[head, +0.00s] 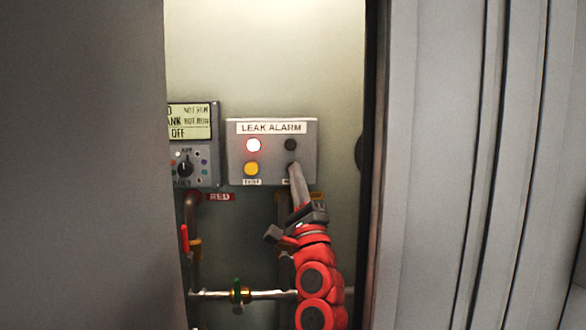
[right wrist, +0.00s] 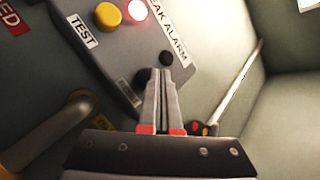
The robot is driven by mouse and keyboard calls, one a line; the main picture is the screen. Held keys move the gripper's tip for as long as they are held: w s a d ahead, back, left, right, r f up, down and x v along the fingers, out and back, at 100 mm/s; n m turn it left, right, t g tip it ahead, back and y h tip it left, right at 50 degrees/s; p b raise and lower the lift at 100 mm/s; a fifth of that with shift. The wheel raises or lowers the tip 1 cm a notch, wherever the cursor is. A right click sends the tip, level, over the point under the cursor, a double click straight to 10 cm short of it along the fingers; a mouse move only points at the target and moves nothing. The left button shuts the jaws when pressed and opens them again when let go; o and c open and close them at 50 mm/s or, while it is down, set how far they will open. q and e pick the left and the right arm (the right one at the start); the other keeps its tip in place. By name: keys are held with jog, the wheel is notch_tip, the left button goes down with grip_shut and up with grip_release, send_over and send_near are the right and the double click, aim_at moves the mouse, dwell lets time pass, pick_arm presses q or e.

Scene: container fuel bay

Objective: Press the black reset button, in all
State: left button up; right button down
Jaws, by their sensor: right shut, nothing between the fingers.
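The grey LEAK ALARM box (head: 236,160) is on the back wall in the head view. It has a lit red lamp (head: 253,145), a yellow button (head: 251,169) and two black round parts. The upper black part (head: 291,145) is clear; the lower black button (head: 291,166) is partly behind my fingertips. Its label is mostly covered. My right gripper (head: 294,170) is shut and empty, pointing up at the lower button. In the right wrist view the fingertips (right wrist: 158,72) are beside the lower black button (right wrist: 144,75); I cannot tell whether they touch. My left gripper is not in view.
A display panel (head: 190,135) with a knob is left of the box. Pipes with a brass valve (head: 239,292) run below. A grey panel (head: 80,165) at left and a ribbed wall (head: 440,165) at right border the narrow opening.

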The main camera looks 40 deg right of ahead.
jog(key=shift+w+d, duration=0.1)
jog(key=shift+w, duration=0.1)
jog(key=shift+s, duration=0.1)
dwell(0.4)
jog(key=shift+s+a, duration=0.4)
jog(key=shift+s, duration=0.25)
jog(key=s+a, duration=0.1)
jog(key=s, duration=0.2)
jog(key=s+a+p, duration=0.1)
jog(key=shift+s+a, duration=0.15)
jog(key=shift+a, duration=0.15)
dwell(0.8)
